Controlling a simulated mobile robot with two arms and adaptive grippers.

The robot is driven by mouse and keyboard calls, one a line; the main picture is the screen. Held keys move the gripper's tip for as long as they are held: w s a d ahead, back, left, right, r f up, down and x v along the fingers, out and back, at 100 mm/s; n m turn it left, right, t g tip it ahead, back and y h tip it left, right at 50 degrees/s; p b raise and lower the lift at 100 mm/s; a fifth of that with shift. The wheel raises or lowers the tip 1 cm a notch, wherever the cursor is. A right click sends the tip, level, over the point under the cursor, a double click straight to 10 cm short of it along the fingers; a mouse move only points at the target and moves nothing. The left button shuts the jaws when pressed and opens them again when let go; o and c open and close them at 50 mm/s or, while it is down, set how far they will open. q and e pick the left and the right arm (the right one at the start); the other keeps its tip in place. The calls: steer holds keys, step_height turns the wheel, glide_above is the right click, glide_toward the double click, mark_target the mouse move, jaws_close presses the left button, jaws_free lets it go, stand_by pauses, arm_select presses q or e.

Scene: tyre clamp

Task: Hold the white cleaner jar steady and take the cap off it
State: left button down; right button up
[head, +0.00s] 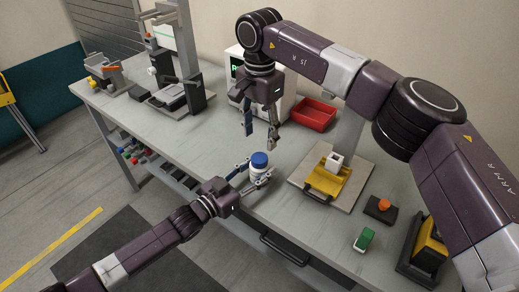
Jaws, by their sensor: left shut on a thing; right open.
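The white cleaner jar (257,174) stands upright near the front edge of the workbench in the head view. Its blue cap (259,159) sits on top of it. My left gripper (254,177) comes in from the lower left and is shut around the jar's body, one finger on each side. My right gripper (259,132) hangs above and behind the jar with its fingers pointing down. It is open and empty, apart from the cap.
The grey workbench (200,135) has a red bin (313,115) at the back. A board with a yellow clamp fixture (328,180) is right of the jar. A green block (364,239) and an orange knob (384,204) lie further right. The bench left of the jar is clear.

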mark_target(259, 157)
steer(key=m, duration=0.4)
steer(key=shift+m, duration=0.3)
steer(key=m, duration=1.5)
steer(key=shift+a+m, duration=0.1)
steer(key=shift+m, duration=0.3)
steer(key=m, duration=1.4)
steer(key=shift+s, duration=0.1)
steer(key=m, duration=0.9)
steer(key=shift+f, duration=4)
steer(key=shift+c, duration=0.4)
